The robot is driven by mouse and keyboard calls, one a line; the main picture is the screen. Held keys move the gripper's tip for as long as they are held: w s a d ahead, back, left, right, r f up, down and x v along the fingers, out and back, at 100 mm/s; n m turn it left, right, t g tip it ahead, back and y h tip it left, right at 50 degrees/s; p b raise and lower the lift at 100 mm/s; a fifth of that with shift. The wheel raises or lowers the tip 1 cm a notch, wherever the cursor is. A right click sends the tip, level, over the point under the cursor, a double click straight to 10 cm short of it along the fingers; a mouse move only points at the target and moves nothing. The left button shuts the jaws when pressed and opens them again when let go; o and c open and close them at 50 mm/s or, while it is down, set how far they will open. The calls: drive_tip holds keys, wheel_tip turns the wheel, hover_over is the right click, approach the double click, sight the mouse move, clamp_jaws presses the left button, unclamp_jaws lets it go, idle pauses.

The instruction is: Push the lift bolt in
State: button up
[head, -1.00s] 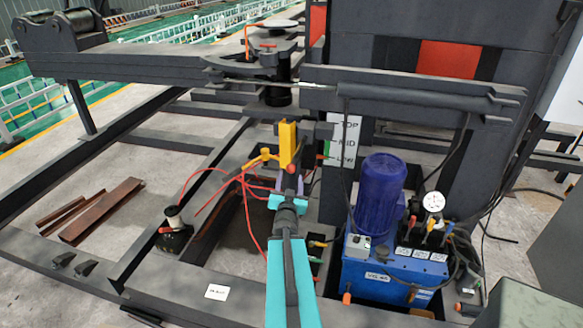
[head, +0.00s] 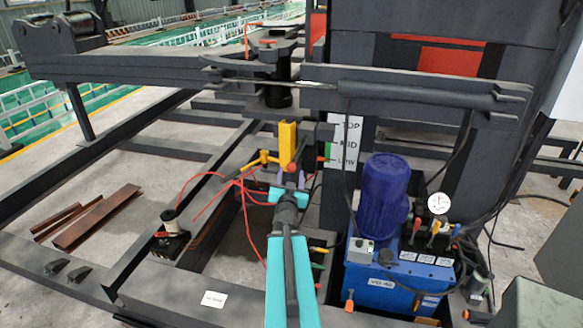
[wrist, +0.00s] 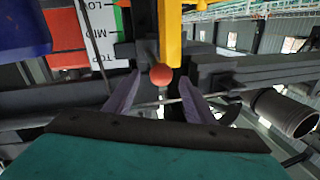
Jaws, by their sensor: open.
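A red ball knob (head: 292,168) stands in front of an upright yellow bar (head: 287,140) on the dark frame. I cannot tell for certain which part is the lift bolt. My gripper (head: 291,179) is open, with its purple fingers just below the knob in the head view. In the wrist view, which looks upside down, the red ball (wrist: 161,75) lies between the tips of my open gripper (wrist: 160,83), with the yellow bar (wrist: 170,30) behind it. No contact is visible, and the depth gap is unclear.
A TOP/MID/LOW label (head: 346,142) is right of the bar. A yellow lever (head: 262,159) and red hoses (head: 222,185) lie to its left. A blue pump unit (head: 395,275) stands close right of my arm. Frame beams cross the floor at left.

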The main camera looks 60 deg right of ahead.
sight(292, 162)
drive_tip(key=shift+w+d+f+b, duration=0.1)
drive_tip(key=shift+w+d+b, duration=0.2)
drive_tip(key=shift+b, duration=1.05)
drive_tip(key=shift+w+d+r+p, duration=0.2)
drive_tip(key=shift+d+p, duration=0.1)
drive_tip(key=shift+d, duration=0.1)
drive_tip(key=shift+p+x, duration=0.8)
drive_tip(key=shift+x, duration=2.9)
clamp_jaws()
drive_tip(key=shift+s+b+x, duration=0.2)
drive_tip(key=shift+b+x, duration=0.5)
drive_tip(key=shift+x, duration=1.5)
drive_tip(key=shift+d, duration=0.25)
drive_tip(key=shift+r, duration=0.2)
